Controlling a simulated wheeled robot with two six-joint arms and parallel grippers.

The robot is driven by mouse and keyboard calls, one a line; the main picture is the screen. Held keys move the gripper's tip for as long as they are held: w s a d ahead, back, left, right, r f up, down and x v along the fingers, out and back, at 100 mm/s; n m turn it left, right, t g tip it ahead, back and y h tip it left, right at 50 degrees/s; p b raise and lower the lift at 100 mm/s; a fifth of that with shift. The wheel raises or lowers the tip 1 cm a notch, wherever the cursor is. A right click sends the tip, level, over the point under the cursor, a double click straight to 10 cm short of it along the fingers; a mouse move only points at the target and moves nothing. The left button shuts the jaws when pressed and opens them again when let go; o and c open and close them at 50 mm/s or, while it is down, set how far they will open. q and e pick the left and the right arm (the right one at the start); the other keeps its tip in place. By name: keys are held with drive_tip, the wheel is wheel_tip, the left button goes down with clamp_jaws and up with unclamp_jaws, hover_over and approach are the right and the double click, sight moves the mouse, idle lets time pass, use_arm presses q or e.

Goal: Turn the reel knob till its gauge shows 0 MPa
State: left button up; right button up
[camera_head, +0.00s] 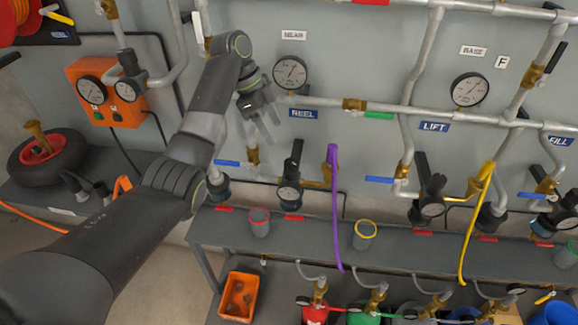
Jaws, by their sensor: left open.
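The blue REEL label (303,113) is on the grey panel, right of the middle-left. Below it is a black regulator with an upright black knob-like part (294,160) and a small round gauge (289,193). That gauge's reading is too small to tell. My left gripper (263,126) is open and empty, its fingers pointing down in front of the panel. It is up and left of the REEL regulator and apart from it. My left arm comes in from the lower left. My right gripper is out of view.
A larger gauge (290,75) sits above the REEL label. A purple hose (334,210) hangs right of the regulator and a yellow hose (475,220) further right. A grey shelf (320,233) with cups runs below. Pipes and brass valves cover the panel.

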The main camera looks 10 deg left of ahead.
sight(291, 162)
use_arm(q)
drive_tip(key=x, duration=1)
drive_tip(key=shift+s+b, duration=0.1)
drive_tip(key=shift+b, duration=0.25)
drive_tip(key=shift+d+f, duration=0.2)
drive_tip(key=shift+f, duration=0.35)
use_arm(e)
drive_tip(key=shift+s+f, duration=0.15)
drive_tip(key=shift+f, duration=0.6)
use_arm(q)
drive_tip(key=c, duration=1)
drive_tip(key=shift+r, duration=0.1)
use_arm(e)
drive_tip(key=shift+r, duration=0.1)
